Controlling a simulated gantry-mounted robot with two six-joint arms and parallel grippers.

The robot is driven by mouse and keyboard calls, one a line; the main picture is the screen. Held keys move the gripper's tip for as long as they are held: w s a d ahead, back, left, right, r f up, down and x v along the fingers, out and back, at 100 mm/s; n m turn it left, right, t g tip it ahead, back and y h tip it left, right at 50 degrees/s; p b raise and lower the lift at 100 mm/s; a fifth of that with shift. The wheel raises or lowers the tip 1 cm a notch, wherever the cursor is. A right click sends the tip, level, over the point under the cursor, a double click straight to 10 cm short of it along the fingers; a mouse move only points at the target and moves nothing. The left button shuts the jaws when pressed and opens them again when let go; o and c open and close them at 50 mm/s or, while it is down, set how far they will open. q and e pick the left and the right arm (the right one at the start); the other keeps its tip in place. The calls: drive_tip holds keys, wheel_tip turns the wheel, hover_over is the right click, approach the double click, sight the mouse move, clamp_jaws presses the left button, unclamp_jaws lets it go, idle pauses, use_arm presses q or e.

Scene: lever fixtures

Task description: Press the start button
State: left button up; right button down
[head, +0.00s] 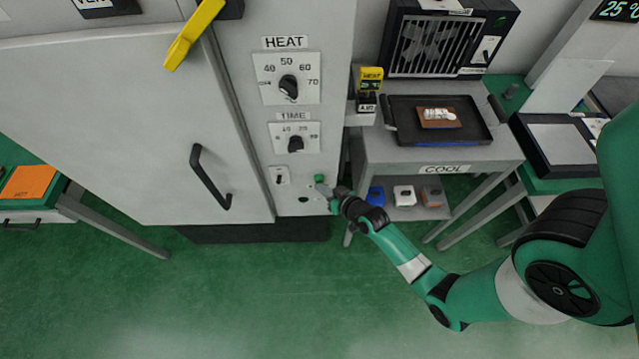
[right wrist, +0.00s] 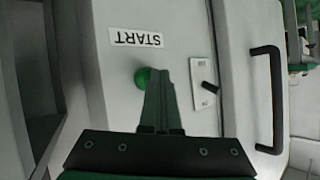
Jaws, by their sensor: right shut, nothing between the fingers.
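The start button is a green round knob (head: 319,178) low on the oven's front panel, right of a small switch. In the right wrist view the green button (right wrist: 143,77) sits beside an upside-down START label (right wrist: 137,38). My right gripper (head: 330,191) is shut and empty, with its fingertips close to the button. In the right wrist view the gripper's fingers (right wrist: 167,75) partly overlap the button's right edge; I cannot tell whether they touch it. My left gripper is not in view.
The oven door with a black handle (head: 210,178) is closed. HEAT (head: 288,86) and TIME (head: 295,144) dials sit above a small switch (head: 279,175). A COOL table with a black tray (head: 466,132) stands right. Open green floor lies in front.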

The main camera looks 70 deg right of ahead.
idle(0.3)
drive_tip(key=shift+s+a+p, duration=0.3)
drive_tip(key=shift+a+p, duration=0.45)
drive_tip(key=shift+a, duration=0.05)
drive_tip(key=a, duration=0.1)
drive_tip(key=s+a, duration=0.1)
drive_tip(key=a, duration=0.1)
drive_tip(key=s+a, duration=0.1)
drive_tip(key=shift+a, duration=0.35)
drive_tip(key=shift+w, duration=0.1)
idle(0.5)
